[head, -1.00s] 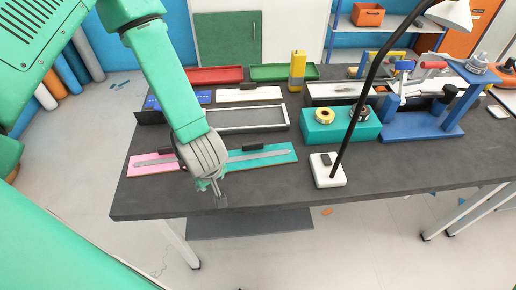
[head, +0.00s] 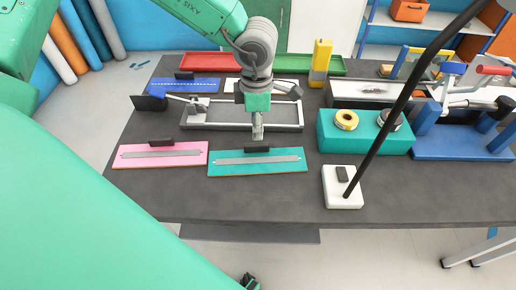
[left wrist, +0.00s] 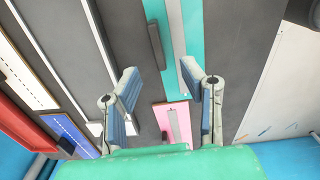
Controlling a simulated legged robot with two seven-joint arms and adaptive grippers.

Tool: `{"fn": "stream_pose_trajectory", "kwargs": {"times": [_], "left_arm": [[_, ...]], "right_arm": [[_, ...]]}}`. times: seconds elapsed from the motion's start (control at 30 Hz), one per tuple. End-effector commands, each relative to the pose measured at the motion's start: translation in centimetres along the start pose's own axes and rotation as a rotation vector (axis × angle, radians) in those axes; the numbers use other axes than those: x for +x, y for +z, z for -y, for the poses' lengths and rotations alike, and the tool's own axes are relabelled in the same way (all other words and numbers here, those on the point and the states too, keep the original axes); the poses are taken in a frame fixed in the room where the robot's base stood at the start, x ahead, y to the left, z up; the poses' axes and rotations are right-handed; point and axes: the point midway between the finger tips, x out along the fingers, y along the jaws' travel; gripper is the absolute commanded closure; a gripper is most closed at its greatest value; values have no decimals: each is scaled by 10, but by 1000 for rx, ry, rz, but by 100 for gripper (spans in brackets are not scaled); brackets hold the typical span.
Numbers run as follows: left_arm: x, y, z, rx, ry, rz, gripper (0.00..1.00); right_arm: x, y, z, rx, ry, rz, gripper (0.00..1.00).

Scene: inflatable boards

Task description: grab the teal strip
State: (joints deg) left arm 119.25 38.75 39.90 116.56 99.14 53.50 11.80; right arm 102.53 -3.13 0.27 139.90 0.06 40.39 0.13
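The teal strip (head: 258,169) lies flat on the dark table, with a grey bar along it and a black block at its back edge. In the left wrist view the teal strip (left wrist: 193,28) runs past the fingers, partly hidden by the right-hand finger. My left gripper (head: 257,132) points down just behind the teal strip, near the front rail of a grey frame. In the left wrist view the left gripper (left wrist: 163,78) has its two fingers spread wide, with nothing held between them. My right gripper is not clearly seen.
A pink strip (head: 160,160) lies left of the teal one. The grey frame (head: 215,126) lies behind. A teal box (head: 350,142) with rolls and a white lamp base (head: 342,187) stand to the right. The table (head: 215,205) is bare in front.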

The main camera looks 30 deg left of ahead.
Motion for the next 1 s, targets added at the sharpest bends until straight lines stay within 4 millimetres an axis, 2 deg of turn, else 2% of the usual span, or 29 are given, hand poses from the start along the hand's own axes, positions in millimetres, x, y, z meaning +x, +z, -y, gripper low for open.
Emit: {"fn": "stream_pose_trajectory", "kwargs": {"times": [0.03, 0.1, 0.33, 0.6, 0.73, 0.93, 1.0], "left_arm": [[11, 0, 0, 0, -2, -4, 64], [20, 0, -1, 0, -1, -1, 64], [36, -2, -1, 0, 1, -1, 64], [76, -3, -3, 2, -1, -2, 64], [83, -3, -2, 2, 1, -1, 64], [82, -3, -2, 3, 2, 0, 64], [82, -3, -2, 2, 1, 0, 88]], "right_arm": [[2, 0, 0, 0, 0, 0, 60], [3, 0, 0, 0, 0, -1, 60], [4, 0, 0, 0, 0, -1, 60], [8, 0, 0, 0, 0, -1, 60], [8, 0, 0, 0, 0, -1, 60], [8, 0, 0, 0, 0, -1, 60], [8, 0, 0, 0, 0, -1, 60]]}}
